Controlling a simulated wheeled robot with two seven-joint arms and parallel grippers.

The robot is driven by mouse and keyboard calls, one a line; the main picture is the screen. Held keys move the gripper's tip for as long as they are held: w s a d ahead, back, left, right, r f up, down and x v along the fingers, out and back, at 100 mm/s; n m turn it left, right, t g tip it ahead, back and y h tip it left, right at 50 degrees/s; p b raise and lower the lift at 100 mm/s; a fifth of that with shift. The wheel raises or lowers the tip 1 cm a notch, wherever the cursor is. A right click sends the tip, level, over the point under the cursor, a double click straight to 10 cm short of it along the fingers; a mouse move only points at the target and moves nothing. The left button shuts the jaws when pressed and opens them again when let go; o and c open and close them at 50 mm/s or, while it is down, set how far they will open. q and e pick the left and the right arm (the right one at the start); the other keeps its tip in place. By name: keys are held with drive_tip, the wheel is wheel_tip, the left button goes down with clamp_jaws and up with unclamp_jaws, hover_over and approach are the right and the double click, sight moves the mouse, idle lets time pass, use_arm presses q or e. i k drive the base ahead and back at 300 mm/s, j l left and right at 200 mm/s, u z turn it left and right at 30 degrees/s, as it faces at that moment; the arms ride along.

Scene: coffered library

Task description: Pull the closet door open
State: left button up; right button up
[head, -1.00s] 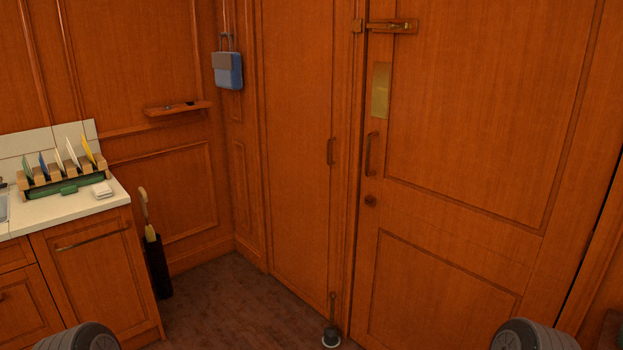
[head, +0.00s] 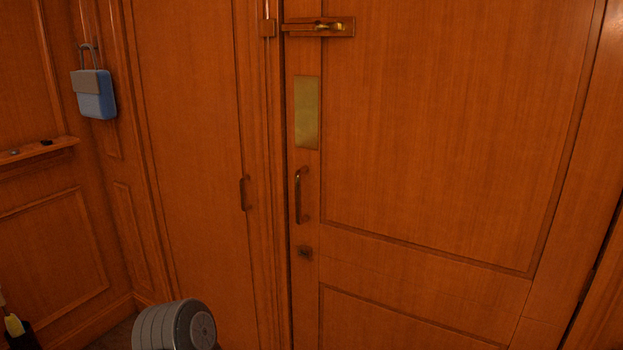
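A narrow plain wooden door (head: 190,150) with a small dark pull handle (head: 244,193) at its right edge stands left of centre in the head view. To its right is a wide panelled wooden door (head: 430,140) with a longer upright pull handle (head: 301,195), a brass plate (head: 306,112) and a lock knob (head: 305,252). Both doors look shut. I cannot tell for certain which one is the closet door. A grey rounded part of my own arm shows at the bottom left. Neither gripper is in view, and nothing touches either handle.
A latch (head: 320,27) spans the wide door's upper left edge and the frame. A blue and grey bag (head: 93,92) hangs on the left wall above a small shelf (head: 38,153). An umbrella stand (head: 18,335) is cut off at the lower left.

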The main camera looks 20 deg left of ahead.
sight(189, 64)
drive_tip(key=i+j+z, duration=0.15)
drive_tip(key=j, duration=0.15)
drive_tip(key=i+j+z, duration=0.25)
drive_tip(key=j, duration=0.35)
drive_tip(key=i+j+z, duration=0.15)
drive_tip(key=j, duration=0.15)
